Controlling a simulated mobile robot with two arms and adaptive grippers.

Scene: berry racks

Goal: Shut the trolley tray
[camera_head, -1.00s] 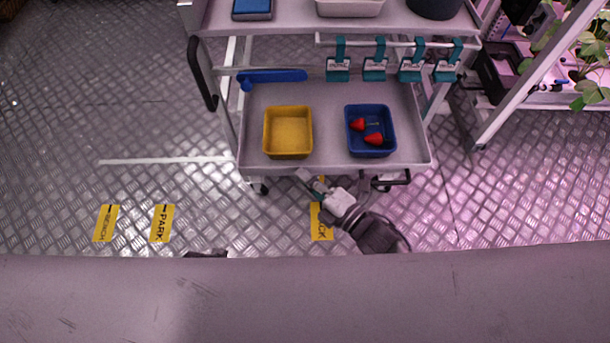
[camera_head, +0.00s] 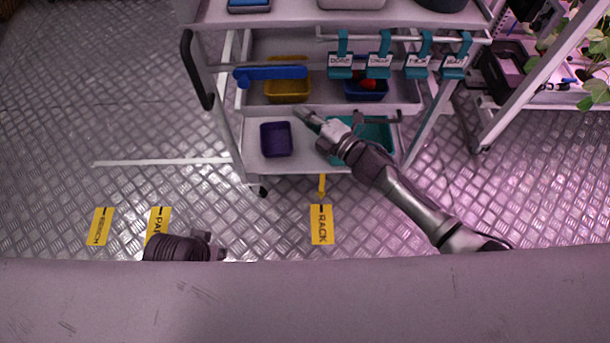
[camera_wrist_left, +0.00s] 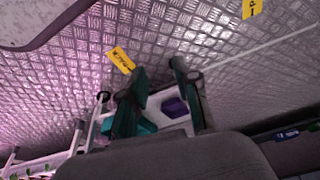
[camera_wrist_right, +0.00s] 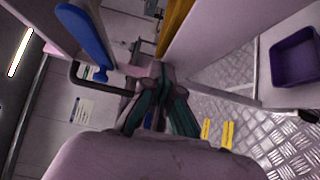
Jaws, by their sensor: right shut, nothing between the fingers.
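The trolley tray (camera_head: 330,97) is a grey sliding tray under the trolley's top, holding a yellow bin (camera_head: 288,91) and a blue bin (camera_head: 366,92) with red berries. Its front edge lies close to the trolley's front posts; I cannot tell whether it is fully in. My right gripper (camera_head: 302,114) is shut and empty at the tray's front edge; contact is unclear. Its closed fingers show in the right wrist view (camera_wrist_right: 160,75). My left gripper (camera_head: 218,250) is low, away from the trolley; its fingers are open in the left wrist view (camera_wrist_left: 158,75).
The lower shelf (camera_head: 300,167) holds a purple bin (camera_head: 276,139) and a teal bin (camera_head: 375,132). A plant rack (camera_head: 530,75) stands right. The floor at left is clear.

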